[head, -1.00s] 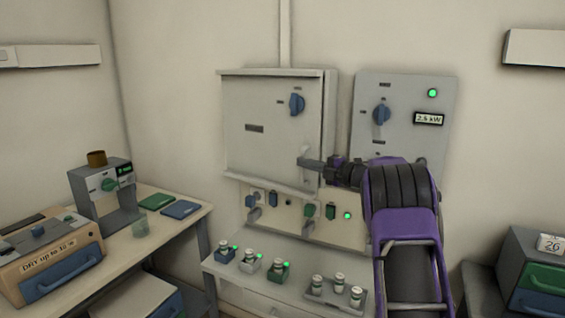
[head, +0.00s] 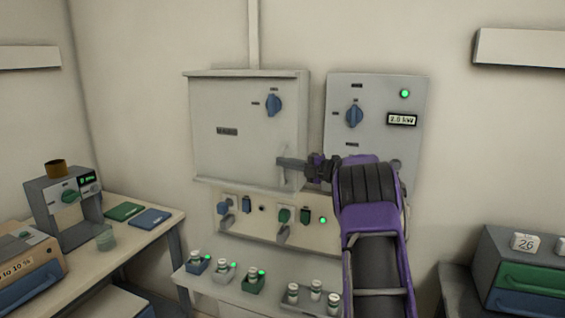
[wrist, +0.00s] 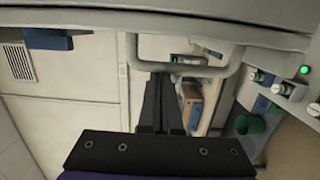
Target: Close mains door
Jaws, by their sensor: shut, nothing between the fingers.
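The mains door (head: 225,130) is the grey front of the wall cabinet, with a blue rotary knob (head: 274,103) at its upper right. It looks flush or nearly flush; a small gap cannot be ruled out. Its pale bar handle (head: 285,178) is at the lower right and also crosses the wrist view (wrist: 185,72). My gripper (head: 283,162) is shut and empty, with its fingertips at the handle. In the wrist view the fingers (wrist: 158,82) reach up to the bar; whether they touch it is unclear.
A second panel (head: 375,150) with a blue knob and green lamp is on the right, partly behind my arm. Below is a socket strip (head: 262,224) and a shelf (head: 215,288) with several small vials. A bench (head: 160,236) stands on the left.

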